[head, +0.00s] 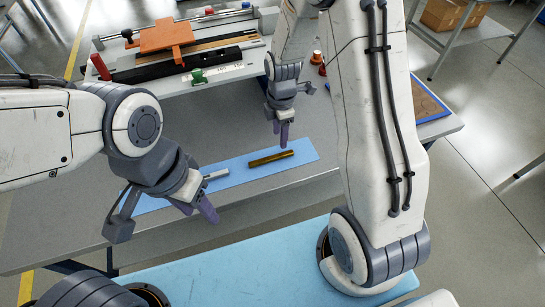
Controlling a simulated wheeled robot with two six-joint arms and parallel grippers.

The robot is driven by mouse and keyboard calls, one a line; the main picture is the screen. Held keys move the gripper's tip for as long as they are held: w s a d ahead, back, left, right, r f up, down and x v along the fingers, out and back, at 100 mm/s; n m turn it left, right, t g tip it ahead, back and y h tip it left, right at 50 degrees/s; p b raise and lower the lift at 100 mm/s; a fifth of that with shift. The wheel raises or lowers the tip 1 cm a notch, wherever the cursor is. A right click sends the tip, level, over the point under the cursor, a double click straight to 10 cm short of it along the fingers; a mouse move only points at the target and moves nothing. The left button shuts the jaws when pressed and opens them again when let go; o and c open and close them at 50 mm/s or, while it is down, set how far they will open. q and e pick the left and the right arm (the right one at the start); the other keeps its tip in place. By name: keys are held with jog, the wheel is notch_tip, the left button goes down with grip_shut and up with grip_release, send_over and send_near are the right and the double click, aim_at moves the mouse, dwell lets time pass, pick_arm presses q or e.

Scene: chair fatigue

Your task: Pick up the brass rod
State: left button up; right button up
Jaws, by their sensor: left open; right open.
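The brass rod (270,158) is a short dark-gold bar. It lies on a light blue strip mat (305,150) on the grey table. My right gripper (281,134) points down with purple fingertips just behind the rod in the head view, open and empty; its height above the mat is hard to tell. My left gripper (196,208) is open near the left part of the mat, to the left of the rod, with nothing seen between its fingers. A silver-grey rod (215,175) lies on the mat beside the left gripper, partly hidden by it.
A test fixture (215,72) with an orange plate (165,36), a red handle and a green part stands at the back of the table. Small red-topped pieces (316,58) stand right of it. The table front is clear. Cardboard boxes (452,14) sit on a shelf beyond.

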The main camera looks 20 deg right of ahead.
send_over(277, 155)
jog(key=f, duration=0.4)
jog(key=shift+s+d, duration=0.2)
jog(key=shift+d, duration=0.05)
jog(key=f+p, duration=0.1)
jog(key=f, duration=0.1)
jog(key=f+p, duration=0.1)
jog(key=f, duration=0.1)
jog(key=shift+w+a+f, duration=0.1)
jog(key=shift+a+f, duration=0.1)
jog(key=shift+f, duration=0.15)
jog(key=shift+w+f, duration=0.1)
jog(key=shift+f, duration=0.2)
grip_shut()
dwell(0.6)
